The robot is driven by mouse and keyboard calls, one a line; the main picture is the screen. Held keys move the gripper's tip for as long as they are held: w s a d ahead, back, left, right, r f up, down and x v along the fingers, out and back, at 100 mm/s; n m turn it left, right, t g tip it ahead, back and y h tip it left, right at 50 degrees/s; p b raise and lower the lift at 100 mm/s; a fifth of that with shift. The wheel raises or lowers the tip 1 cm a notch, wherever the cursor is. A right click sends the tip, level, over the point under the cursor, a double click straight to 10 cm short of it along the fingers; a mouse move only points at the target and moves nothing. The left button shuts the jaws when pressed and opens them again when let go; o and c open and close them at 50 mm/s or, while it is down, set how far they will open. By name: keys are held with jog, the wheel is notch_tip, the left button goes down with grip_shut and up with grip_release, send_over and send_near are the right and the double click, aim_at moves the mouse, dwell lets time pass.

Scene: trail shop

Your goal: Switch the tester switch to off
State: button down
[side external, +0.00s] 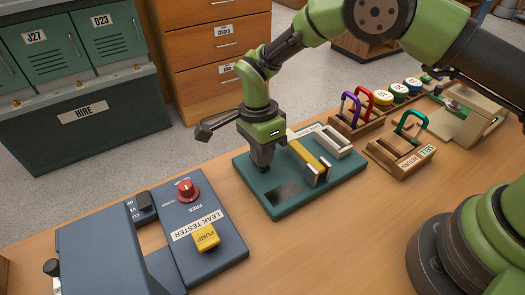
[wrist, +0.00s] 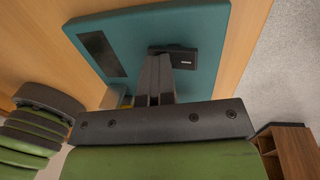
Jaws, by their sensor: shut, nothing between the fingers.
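A teal tester board (side external: 335,180) lies on the wooden counter, with a dark flat panel (side external: 286,192) near its front. My gripper (side external: 264,170) points down over the board's left part, with its fingers together and empty. In the wrist view the fingertips (wrist: 158,62) are beside a small black block (wrist: 182,50) with a faint pale mark on the board. This block may be the tester switch; its position cannot be read, and I cannot tell whether the fingers touch it. In the side view my gripper hides it.
A yellow block (side external: 310,160) and a pale holder (side external: 332,142) stand on the board to the right. A blue leak tester (side external: 195,240) with a red knob (side external: 188,190) and yellow pump button (side external: 206,236) sits at left. Wooden racks (side external: 400,155) stand to the right.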

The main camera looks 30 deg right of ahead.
jog(key=shift+w, duration=0.75)
jog(key=shift+r, duration=0.2)
notch_tip(320, 180, up, 14)
jog(key=w, duration=0.2)
jog(key=shift+f, duration=0.15)
jog(key=shift+w, duration=0.1)
